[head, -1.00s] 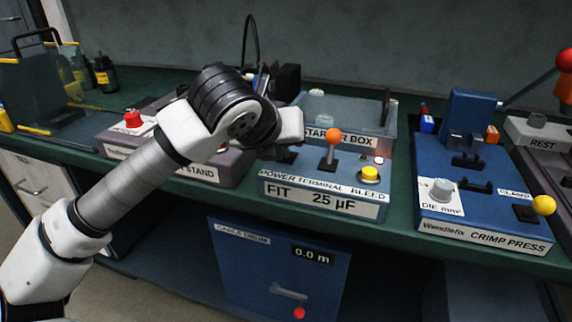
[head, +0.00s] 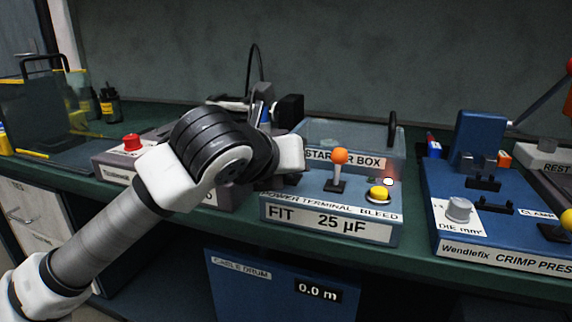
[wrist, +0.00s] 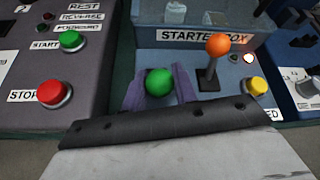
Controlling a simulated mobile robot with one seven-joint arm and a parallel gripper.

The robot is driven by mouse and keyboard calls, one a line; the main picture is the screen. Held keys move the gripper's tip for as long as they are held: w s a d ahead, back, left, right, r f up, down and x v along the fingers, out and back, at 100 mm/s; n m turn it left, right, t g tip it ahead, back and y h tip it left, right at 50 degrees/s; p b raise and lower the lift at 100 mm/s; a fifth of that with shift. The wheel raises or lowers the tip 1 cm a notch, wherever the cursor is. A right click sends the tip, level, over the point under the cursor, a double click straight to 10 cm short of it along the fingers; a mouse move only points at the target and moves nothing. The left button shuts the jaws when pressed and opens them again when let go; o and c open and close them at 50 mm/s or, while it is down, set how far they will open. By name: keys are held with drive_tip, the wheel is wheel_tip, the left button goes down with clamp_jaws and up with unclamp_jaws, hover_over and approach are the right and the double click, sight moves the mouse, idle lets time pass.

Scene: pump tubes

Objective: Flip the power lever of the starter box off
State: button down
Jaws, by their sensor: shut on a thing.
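The blue-grey starter box (head: 330,222) stands on the bench, labelled POWER, TERMINAL and BLEED along its front. My gripper (wrist: 158,88) has its two purple-grey fingers on either side of a green ball knob (wrist: 159,81), at the box's left part, where the POWER label is. It is shut on this knob, which I take as the power lever's. The lever's shaft is hidden in the wrist view. In the head view my arm hides the knob and fingers. An orange-knobbed lever (head: 339,160) stands upright to the right, apart from my gripper.
A yellow button (head: 379,193) and a small lit lamp (head: 388,181) sit right of the orange lever. The test stand with a green button (wrist: 71,40) and a red button (wrist: 54,92) is close on the left. The blue crimp press (head: 500,225) stands right.

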drive_tip(key=c, duration=1.1)
unclamp_jaws()
drive_tip(key=p+v, duration=0.1)
drive_tip(key=v, duration=1.3)
drive_tip(key=shift+f+p, duration=0.1)
drive_tip(key=shift+p, duration=0.2)
